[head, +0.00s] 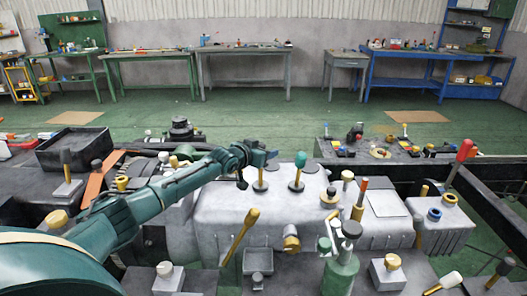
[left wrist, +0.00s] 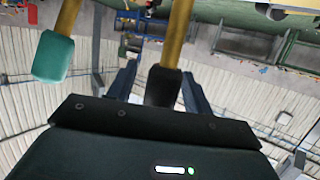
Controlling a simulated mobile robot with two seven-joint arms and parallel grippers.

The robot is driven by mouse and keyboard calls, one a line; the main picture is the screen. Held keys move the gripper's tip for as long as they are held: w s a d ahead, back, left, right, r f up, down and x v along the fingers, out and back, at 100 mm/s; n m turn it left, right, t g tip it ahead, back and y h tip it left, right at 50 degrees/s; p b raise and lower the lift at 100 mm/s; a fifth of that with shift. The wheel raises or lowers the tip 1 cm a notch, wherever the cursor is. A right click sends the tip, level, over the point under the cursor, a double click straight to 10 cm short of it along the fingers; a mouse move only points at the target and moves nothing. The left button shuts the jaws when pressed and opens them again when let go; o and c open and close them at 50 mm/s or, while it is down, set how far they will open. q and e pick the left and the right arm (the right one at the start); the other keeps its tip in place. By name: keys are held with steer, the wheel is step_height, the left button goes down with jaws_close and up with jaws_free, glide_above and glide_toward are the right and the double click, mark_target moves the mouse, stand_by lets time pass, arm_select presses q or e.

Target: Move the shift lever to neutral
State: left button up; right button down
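Two short levers stand on the grey housing (head: 235,206). One has a green knob (head: 300,159) and leans slightly; it also shows at the left of the left wrist view (left wrist: 53,56). The other lever (head: 260,178) has a brass shaft, and its dark knob (left wrist: 163,86) shows in the left wrist view. I cannot tell which is the shift lever. My left gripper (head: 265,158) is at the dark-knobbed lever's top. Its fingers (left wrist: 160,88) are spread on either side of the dark knob, with a gap visible on one side. My right gripper is not in view.
A brass-coloured lever (head: 240,235) leans in front of the housing. A green cylinder with a dark cap (head: 342,270) and an orange-topped post (head: 360,195) stand to the right. A red-knobbed lever (head: 461,156) is at far right. Workbenches (head: 240,52) line the back wall, beyond open green floor.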

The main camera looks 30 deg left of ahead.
arm_select(q)
steer(key=shift+s, duration=0.1)
steer(key=shift+s+r, duration=0.15)
steer(key=shift+s, duration=0.45)
steer(key=v, duration=1.1)
steer(key=shift+s+r+b, duration=0.2)
steer(key=shift+s+b, duration=0.15)
